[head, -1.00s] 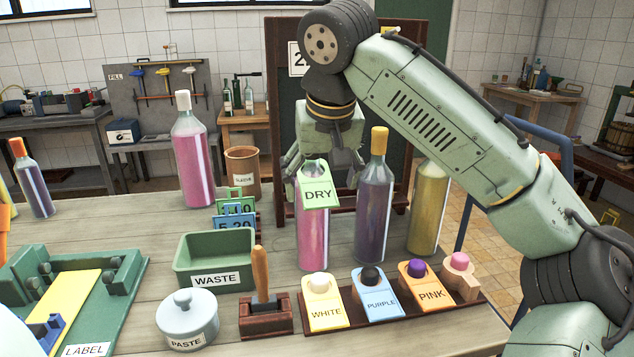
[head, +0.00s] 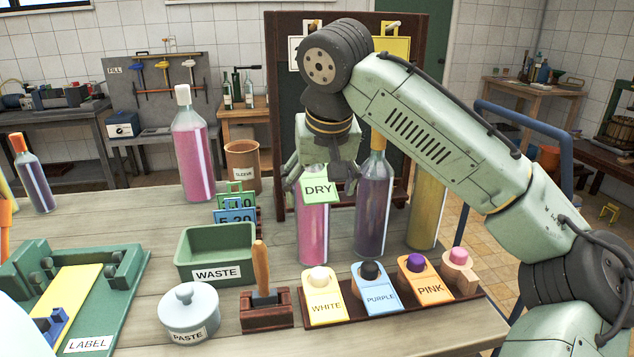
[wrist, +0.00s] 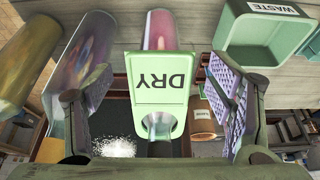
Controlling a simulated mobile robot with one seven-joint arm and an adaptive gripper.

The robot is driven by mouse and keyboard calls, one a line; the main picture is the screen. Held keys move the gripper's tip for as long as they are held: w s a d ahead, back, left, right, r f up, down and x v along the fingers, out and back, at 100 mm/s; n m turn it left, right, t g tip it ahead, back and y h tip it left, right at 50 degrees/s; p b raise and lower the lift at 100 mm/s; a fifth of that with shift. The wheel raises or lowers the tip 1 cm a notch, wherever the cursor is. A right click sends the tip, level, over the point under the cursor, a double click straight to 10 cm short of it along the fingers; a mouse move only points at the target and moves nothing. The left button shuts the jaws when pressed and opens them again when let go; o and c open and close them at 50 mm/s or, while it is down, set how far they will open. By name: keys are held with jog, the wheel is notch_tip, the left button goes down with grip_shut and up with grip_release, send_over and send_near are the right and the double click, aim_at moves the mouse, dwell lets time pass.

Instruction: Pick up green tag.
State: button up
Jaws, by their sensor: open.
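The green tag (head: 317,189), marked DRY, hangs on the neck of a bottle of pink liquid (head: 313,235) in the head view. In the wrist view the tag (wrist: 160,88) lies between my two fingers, with the bottle neck coming through its hole. My gripper (wrist: 157,105) is open, one finger on each side of the tag, with a visible gap to the right finger; whether the left finger touches the tag I cannot tell. In the head view my gripper (head: 318,186) is over the top of this bottle and hides its neck.
A purple bottle (head: 373,210) and a yellow bottle (head: 426,212) stand close on the right. Another pink bottle (head: 193,150) is at the back left. The green WASTE bin (head: 216,273), paste pot (head: 188,312) and tag rack (head: 466,310) stand in front.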

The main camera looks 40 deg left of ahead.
jog(key=shift+c, duration=0.4)
jog(key=c, duration=0.8)
jog(key=shift+o, duration=0.2)
jog(key=shift+r, duration=0.1)
notch_tip(320, 180, up, 18)
jog(key=p, duration=0.2)
jog(key=shift+r, duration=0.2)
